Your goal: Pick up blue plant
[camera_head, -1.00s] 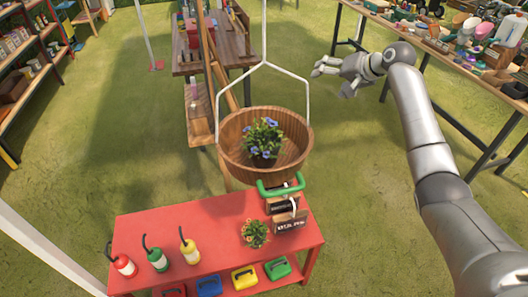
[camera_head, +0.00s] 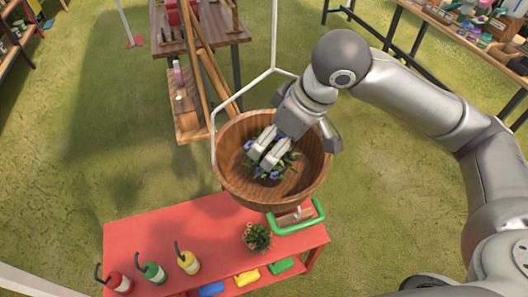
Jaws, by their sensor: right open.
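The blue plant (camera_head: 279,170), with blue flowers and green leaves, is in the round wooden basket (camera_head: 225,178) that hangs over the red table. My right gripper (camera_head: 264,164) reaches down into the basket and is over the plant. Its fingers cover much of the plant, and the pot is hidden. The gripper is open; I cannot tell whether the fingers touch the leaves. My left gripper is not in view.
The red table (camera_head: 150,235) holds red, green and yellow bottles (camera_head: 188,260) and a small potted plant (camera_head: 257,238). A green handle (camera_head: 296,222) is close to the basket. White hanger bars (camera_head: 272,40) rise from the basket. A wooden table (camera_head: 205,35) stands behind.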

